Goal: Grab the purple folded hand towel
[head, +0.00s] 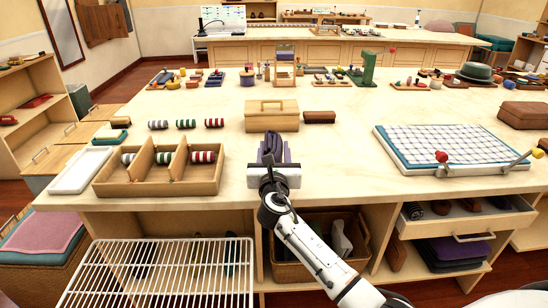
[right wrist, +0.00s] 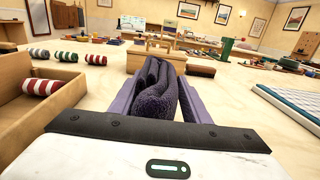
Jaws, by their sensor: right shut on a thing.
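The purple folded hand towel (head: 272,146) is at the front middle of the wooden table. In the right wrist view the towel (right wrist: 158,90) stands folded in layers between the two purple fingers. My right gripper (head: 272,158) is shut on the towel, reaching in from the front edge of the table. The gripper also shows in the right wrist view (right wrist: 155,108). Its body hides the near end of the towel in the head view. I cannot tell whether the towel touches the tabletop. My left gripper is not in view.
A wooden divided tray (head: 205,186) with striped rolls stands left of the gripper. A wooden box (head: 272,122) with a handle is just behind the towel. A checkered board (head: 450,146) lies to the right. A white wire rack (head: 160,270) sticks out below the table.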

